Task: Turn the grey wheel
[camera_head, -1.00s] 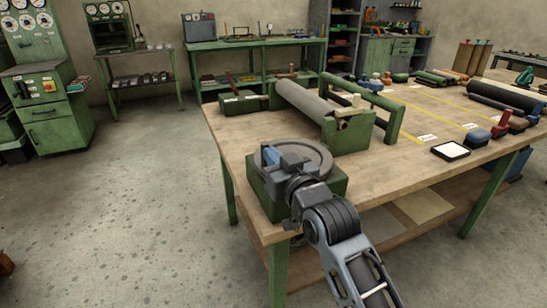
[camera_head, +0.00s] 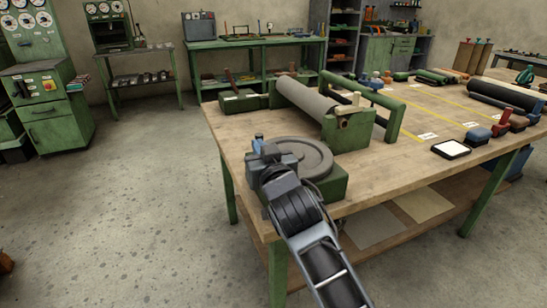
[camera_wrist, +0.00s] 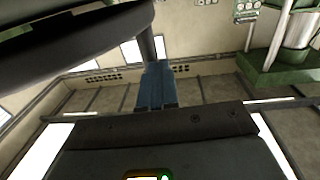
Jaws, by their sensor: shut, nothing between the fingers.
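The grey wheel (camera_head: 302,154) lies flat on a green block (camera_head: 328,188) at the table's near left corner. My gripper (camera_head: 259,145) is at the wheel's left edge, with the wrist covering part of the wheel and block. In the wrist view, the blue fingers of my gripper (camera_wrist: 157,86) are together with nothing between them. The dark underside or rim of the wheel (camera_wrist: 65,45) fills the upper left there. A dark upright peg (camera_wrist: 148,42) stands beside the fingertips, seemingly on the wheel; I cannot tell whether they touch it.
The wooden table (camera_head: 395,165) bears a roller machine (camera_head: 308,100) behind the wheel, with a green bar (camera_head: 365,95) beside it. A white-topped pad (camera_head: 450,149) and several stamps and rolls lie to the right. Open concrete floor (camera_head: 130,210) is to the left.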

